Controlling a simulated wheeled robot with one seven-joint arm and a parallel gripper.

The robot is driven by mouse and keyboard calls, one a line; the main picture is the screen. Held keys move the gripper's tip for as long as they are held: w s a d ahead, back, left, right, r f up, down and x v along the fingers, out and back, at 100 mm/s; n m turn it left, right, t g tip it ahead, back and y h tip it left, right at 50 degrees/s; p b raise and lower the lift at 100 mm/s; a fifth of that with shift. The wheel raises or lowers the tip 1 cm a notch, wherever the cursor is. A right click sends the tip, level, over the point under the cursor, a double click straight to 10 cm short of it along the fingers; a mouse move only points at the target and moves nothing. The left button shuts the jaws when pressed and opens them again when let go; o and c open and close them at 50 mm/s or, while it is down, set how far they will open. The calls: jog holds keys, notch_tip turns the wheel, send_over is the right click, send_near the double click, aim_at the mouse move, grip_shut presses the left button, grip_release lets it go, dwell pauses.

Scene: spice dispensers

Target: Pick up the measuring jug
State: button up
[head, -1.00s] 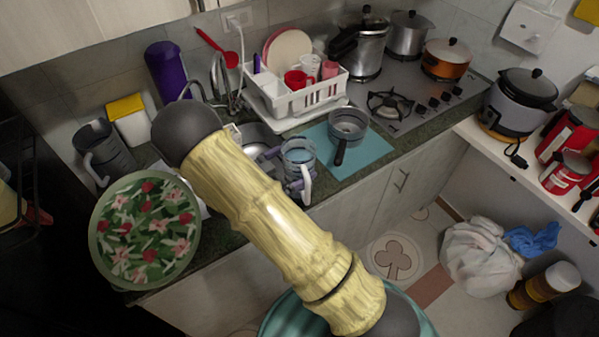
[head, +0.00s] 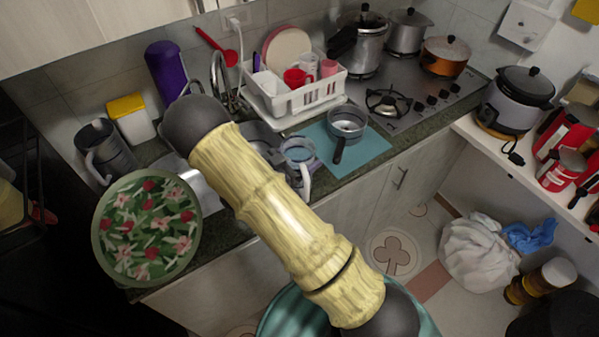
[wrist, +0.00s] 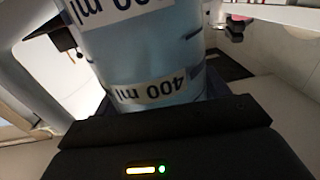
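The measuring jug (head: 298,152) is clear with a bluish tint and a pale handle. It is at the counter's front edge in the head view, left of the blue mat, partly behind my arm. In the wrist view the jug (wrist: 150,65) fills the middle, very close to my gripper (wrist: 155,110), with a "400 ml" label upside down. Dark parts show on both sides of it. In the head view my forearm hides most of the gripper. I cannot tell whether the fingers press on the jug.
A small pan (head: 347,122) stands on the blue mat (head: 365,150) just right of the jug. A white dish rack (head: 300,97) with cups stands behind. A floral plate (head: 147,228) is at the left. The stove (head: 425,90) with pots is at the back right.

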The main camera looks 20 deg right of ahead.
jog(key=c, duration=0.7)
jog(key=shift+w+r, duration=0.1)
jog(key=shift+r, duration=0.15)
jog(key=shift+r+b, duration=0.85)
jog(key=shift+r, duration=3.95)
